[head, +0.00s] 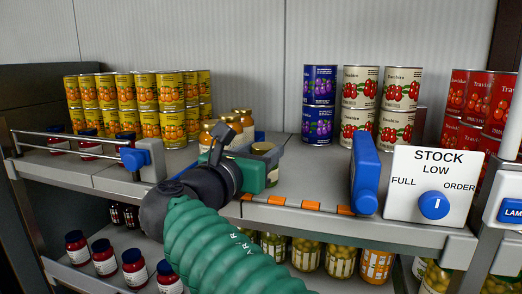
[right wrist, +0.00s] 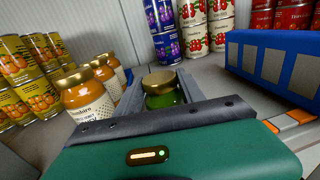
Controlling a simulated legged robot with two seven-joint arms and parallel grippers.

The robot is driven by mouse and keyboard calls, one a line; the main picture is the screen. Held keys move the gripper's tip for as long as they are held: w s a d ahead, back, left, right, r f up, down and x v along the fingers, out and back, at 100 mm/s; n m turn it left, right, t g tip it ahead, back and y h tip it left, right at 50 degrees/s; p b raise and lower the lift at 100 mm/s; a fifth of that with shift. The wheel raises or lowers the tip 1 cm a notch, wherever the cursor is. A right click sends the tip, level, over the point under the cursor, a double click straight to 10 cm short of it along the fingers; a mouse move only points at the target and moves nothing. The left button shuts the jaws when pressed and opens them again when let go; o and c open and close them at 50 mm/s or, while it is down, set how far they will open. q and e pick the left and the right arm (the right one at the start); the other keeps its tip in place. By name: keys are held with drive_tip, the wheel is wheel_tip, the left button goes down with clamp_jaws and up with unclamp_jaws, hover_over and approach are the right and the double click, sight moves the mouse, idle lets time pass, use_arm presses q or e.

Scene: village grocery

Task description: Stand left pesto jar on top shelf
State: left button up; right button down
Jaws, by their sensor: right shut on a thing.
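The pesto jar (head: 263,149), with a gold lid and green contents, is upright at the front middle of the upper shelf (head: 310,185). In the right wrist view the jar (right wrist: 162,90) sits between the two grey fingers of my right gripper (right wrist: 160,88). My right gripper (head: 262,155) is shut on it, reaching in from the front. The jar's lower part is hidden by the gripper, so I cannot tell whether its base touches the shelf. My left gripper is not in view.
Orange-filled jars (head: 241,118) stand close left of the jar. Yellow cans (head: 150,100) are stacked left, blue (head: 319,85) and cherry cans (head: 402,88) behind right. A blue block (head: 365,172) and stock dial (head: 436,185) sit along the front edge. Shelf right of the jar is clear.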

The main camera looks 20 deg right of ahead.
drive_tip(key=shift+a+f, duration=0.15)
drive_tip(key=shift+a, duration=0.05)
drive_tip(key=c, duration=1)
unclamp_jaws()
drive_tip(key=shift+w+a, duration=0.15)
drive_tip(key=shift+a, duration=0.1)
drive_tip(key=shift+o, duration=1.4)
drive_tip(key=shift+a, duration=0.5)
